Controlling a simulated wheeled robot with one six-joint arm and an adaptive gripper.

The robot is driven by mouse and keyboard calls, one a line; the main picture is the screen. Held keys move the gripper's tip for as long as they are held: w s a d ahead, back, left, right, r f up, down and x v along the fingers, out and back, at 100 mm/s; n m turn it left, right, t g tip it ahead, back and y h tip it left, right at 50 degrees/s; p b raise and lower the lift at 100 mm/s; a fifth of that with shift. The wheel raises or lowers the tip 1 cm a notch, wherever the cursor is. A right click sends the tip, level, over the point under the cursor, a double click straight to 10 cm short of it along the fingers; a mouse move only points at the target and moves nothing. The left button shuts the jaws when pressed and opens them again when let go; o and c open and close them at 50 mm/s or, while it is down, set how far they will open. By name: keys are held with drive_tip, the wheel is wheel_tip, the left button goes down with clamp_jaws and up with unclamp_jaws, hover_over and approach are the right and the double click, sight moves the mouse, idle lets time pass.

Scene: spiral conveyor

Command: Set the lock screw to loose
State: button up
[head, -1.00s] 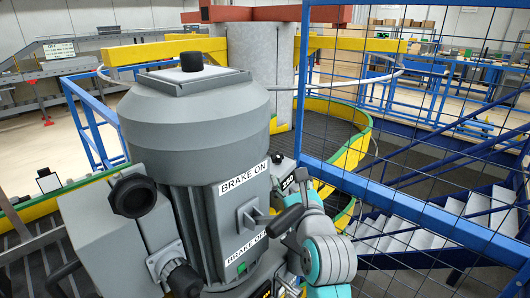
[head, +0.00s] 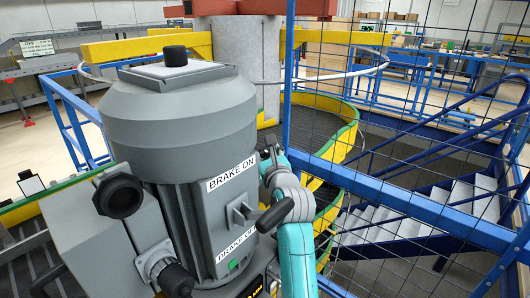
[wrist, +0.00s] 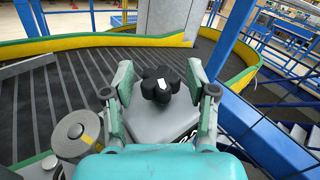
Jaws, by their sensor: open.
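A black lobed knob with a white mark (wrist: 160,84), which looks like the lock screw, stands on top of a grey housing (wrist: 150,124) in the wrist view. My gripper (wrist: 160,72) is open, with one green-grey finger on each side of the knob. Gaps show between the knob and both fingers, and nothing is held. Whether the fingers are level with the knob or above it, I cannot tell. In the head view my turquoise arm (head: 297,255) reaches behind the large grey motor (head: 180,120), which hides the knob.
The motor carries a brake lever (head: 273,216) beside my arm, and black knobs (head: 119,196) at left. A blue mesh fence (head: 400,195) stands close on the right. A grey round part with a yellow mark (wrist: 75,134) is at lower left in the wrist view.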

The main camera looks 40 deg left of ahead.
clamp_jaws()
drive_tip(key=shift+n+g, duration=0.3)
drive_tip(key=shift+g, duration=0.1)
drive_tip(key=n+g+y, duration=0.2)
drive_tip(key=n+g, duration=0.1)
drive_tip(key=g, duration=0.1)
drive_tip(key=shift+n, duration=0.3)
drive_tip(key=shift+n+g, duration=1.25)
drive_tip(key=shift+g, duration=0.65)
drive_tip(key=shift+n+g, duration=1.25)
drive_tip(key=shift+g, duration=0.65)
drive_tip(key=shift+f, duration=0.1)
